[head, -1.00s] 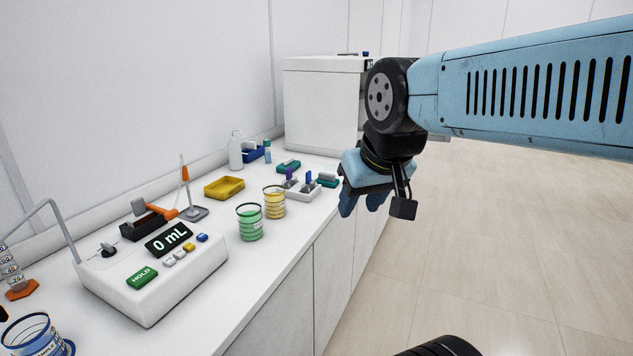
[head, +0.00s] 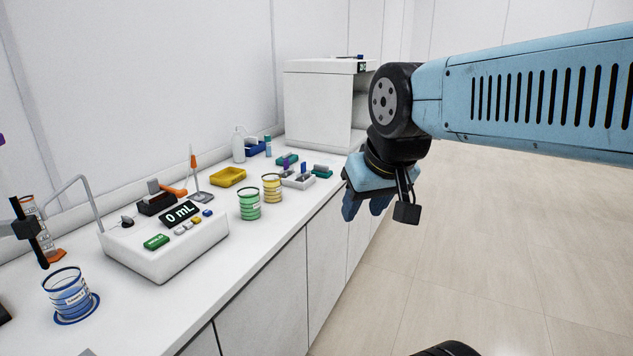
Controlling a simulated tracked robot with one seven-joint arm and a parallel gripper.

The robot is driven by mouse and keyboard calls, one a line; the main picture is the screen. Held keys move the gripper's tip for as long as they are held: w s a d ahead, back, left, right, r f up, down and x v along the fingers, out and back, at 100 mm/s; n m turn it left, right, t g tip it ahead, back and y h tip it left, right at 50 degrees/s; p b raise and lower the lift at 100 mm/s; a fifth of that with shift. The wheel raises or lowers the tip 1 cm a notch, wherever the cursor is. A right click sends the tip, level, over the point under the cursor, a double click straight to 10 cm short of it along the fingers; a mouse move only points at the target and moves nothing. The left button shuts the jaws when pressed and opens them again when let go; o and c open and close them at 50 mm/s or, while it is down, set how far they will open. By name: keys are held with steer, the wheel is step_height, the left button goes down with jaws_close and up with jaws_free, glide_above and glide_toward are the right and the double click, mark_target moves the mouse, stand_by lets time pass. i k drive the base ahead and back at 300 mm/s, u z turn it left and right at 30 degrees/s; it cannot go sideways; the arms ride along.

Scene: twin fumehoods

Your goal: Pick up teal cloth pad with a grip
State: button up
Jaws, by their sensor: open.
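Two teal pads with grey grips lie towards the far end of the white bench. The other teal pad (head: 322,172) is at the tray's right, near the bench's front edge. I cannot tell which one the task names. My gripper (head: 366,209) is open and empty, fingers downward. In the picture it is right of both pads, apart from them, and appears beyond the bench's front edge.
A green beaker (head: 249,206) and a yellow beaker (head: 271,189) stand in front of the tray. A yellow tray (head: 228,177), a squeeze bottle (head: 238,147) and a white cabinet (head: 317,108) are further back. A device reading 0 mL (head: 165,245) is nearer. The floor at right is clear.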

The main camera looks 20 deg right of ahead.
mark_target(322, 171)
steer(key=k, duration=0.8)
steer(key=z, duration=0.5)
steer(key=i, duration=0.95)
steer(key=z, duration=0.6)
steer(key=i, duration=1.15)
steer(key=u, duration=0.45)
steer(key=i, duration=0.45)
steer(key=u, duration=0.4)
